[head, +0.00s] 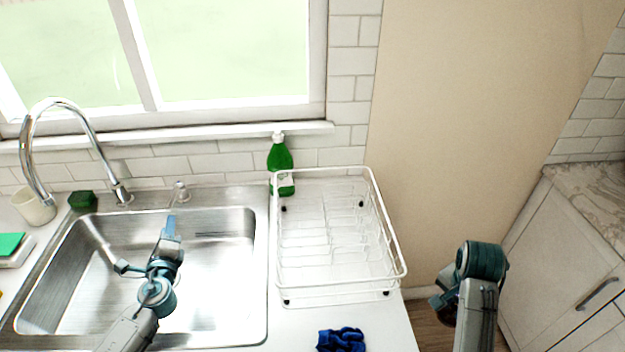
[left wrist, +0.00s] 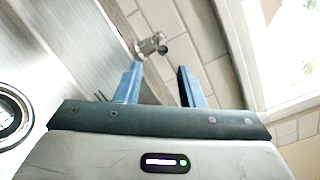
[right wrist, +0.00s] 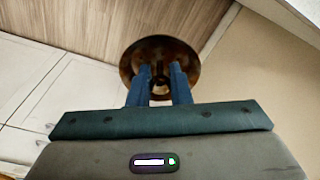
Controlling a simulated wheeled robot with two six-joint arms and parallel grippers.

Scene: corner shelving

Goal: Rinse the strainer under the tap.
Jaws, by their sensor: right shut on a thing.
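The strainer (right wrist: 133,62) is a round, copper-brown bowl in the right wrist view, hidden in the head view. My right gripper (right wrist: 160,70) is shut on it, and its arm is at the right of the head view, beyond the counter's right end. The curved chrome tap (head: 82,108) stands behind the sink at the left. A small metal lever (head: 181,190) stands on the back ledge to its right. My left gripper (head: 170,222) is open and empty over the sink, pointing at the lever, which also shows beyond its fingertips in the left wrist view (left wrist: 152,44).
The steel sink (head: 225,295) looks empty. A white dish rack (head: 398,262) stands to its right, with a green bottle (head: 280,157) behind it and a blue cloth (head: 341,340) in front. A green sponge (head: 82,201) and a cream cup (head: 34,207) are by the tap.

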